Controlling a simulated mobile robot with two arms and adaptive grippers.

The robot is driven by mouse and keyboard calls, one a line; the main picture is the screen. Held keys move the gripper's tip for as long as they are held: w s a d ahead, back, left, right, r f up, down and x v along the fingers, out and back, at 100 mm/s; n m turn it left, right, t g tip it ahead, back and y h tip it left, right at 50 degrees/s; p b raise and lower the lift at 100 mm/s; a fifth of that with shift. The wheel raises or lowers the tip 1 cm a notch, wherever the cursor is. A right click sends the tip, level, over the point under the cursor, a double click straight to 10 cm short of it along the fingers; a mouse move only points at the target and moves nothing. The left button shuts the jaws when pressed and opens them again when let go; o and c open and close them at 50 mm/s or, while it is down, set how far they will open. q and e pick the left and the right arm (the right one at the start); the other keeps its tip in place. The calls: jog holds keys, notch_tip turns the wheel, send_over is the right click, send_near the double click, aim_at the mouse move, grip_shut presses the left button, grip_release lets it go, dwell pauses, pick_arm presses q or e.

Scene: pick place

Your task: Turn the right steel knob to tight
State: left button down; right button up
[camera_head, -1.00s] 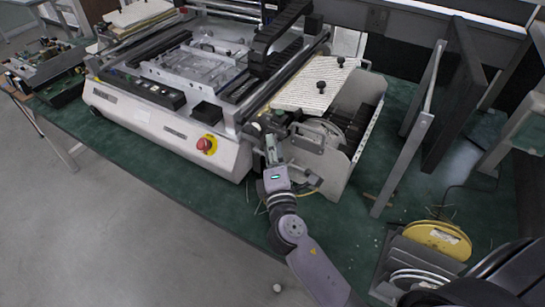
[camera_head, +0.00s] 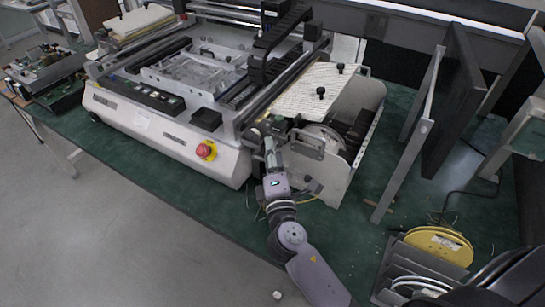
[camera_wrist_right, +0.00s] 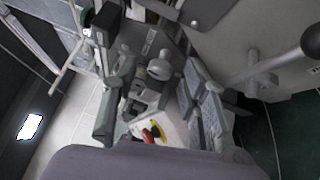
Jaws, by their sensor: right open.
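A round steel-grey knob (camera_wrist_right: 160,69) shows in the right wrist view, between the two fingers of my right gripper (camera_wrist_right: 160,102) and a little beyond their tips. The fingers are apart and I see a gap on both sides of the knob. In the head view my right gripper (camera_head: 271,148) is at the front right corner of the white machine (camera_head: 165,138), pointing away from me. The knob is hidden there behind the gripper. I cannot tell whether the knob is tight. My left gripper is not in view.
A red emergency button (camera_head: 205,150) on a yellow plate is just left of my right gripper. A metal side plate (camera_head: 335,178) is close on its right. Yellow and white reels (camera_head: 438,246) stand at the lower right.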

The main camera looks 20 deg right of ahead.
jog(key=r+v, duration=0.1)
jog(key=v, duration=1.1)
jog(key=shift+f, duration=0.45)
jog(key=shift+d, duration=0.1)
